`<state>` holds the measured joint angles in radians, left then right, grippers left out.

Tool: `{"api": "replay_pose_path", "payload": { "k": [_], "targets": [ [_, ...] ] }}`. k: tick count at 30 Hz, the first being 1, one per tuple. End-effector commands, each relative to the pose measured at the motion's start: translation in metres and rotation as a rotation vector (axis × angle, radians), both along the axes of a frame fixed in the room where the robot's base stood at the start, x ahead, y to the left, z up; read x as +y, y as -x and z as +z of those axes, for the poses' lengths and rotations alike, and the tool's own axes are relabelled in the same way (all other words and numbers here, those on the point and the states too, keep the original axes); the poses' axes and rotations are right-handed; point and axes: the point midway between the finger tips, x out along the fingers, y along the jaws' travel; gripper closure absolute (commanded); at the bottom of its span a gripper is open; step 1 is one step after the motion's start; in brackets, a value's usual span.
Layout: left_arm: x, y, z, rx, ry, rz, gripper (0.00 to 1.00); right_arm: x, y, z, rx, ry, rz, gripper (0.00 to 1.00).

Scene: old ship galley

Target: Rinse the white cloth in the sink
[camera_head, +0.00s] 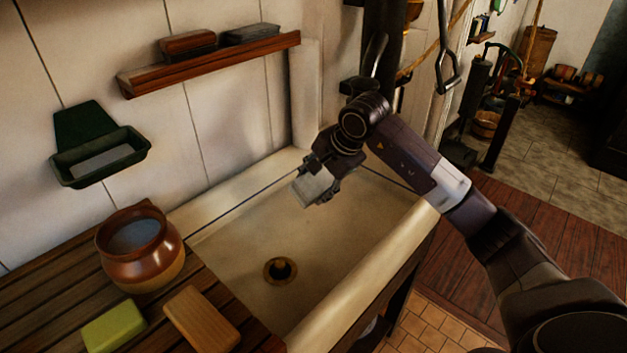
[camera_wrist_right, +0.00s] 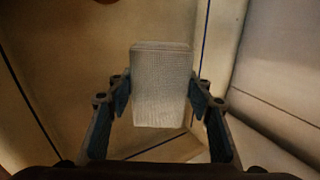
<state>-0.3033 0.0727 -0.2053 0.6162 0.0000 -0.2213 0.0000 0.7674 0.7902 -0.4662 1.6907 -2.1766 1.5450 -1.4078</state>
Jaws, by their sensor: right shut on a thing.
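The white cloth (camera_head: 313,187) is a small folded block with a woven texture. My right gripper (camera_head: 322,178) is shut on it and holds it over the far part of the sink. The cloth also shows in the right wrist view (camera_wrist_right: 161,85), upright between the two fingers of the right gripper (camera_wrist_right: 161,100). The cream sink (camera_head: 325,235) is a rectangular basin with a brass drain (camera_head: 280,270) in its floor. The cloth appears above the basin floor. I see no water in the basin. My left gripper is not in view.
A wooden slatted counter (camera_head: 60,310) left of the sink holds a brown jar (camera_head: 140,255), a green sponge-like block (camera_head: 114,326) and a wooden block (camera_head: 201,318). A green wall dish (camera_head: 100,160) and a wooden shelf (camera_head: 210,62) with two brushes hang above.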

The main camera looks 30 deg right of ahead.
Motion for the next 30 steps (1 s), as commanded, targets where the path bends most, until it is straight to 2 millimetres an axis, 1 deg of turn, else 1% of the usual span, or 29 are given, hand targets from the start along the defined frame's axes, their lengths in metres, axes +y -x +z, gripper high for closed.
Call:
{"api": "replay_pose_path", "payload": {
  "k": [1,3,5,8,18,30],
  "targets": [
    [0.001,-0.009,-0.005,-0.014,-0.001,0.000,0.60,0.000,0.000,-0.008,0.000,-0.001,0.000,0.80],
    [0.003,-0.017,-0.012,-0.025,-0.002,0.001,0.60,0.000,0.000,-0.016,-0.002,0.000,-0.001,0.80],
    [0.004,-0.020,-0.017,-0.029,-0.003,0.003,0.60,0.000,0.000,-0.022,-0.002,0.000,-0.001,0.80],
    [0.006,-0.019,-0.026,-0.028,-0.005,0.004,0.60,0.000,0.000,-0.032,-0.001,0.001,0.000,0.80],
    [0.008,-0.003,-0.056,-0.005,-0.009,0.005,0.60,-0.001,0.000,-0.067,-0.001,0.001,0.000,0.80],
    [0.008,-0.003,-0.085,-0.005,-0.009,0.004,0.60,0.000,0.000,-0.102,-0.001,0.001,0.000,0.80]
  ]
}}
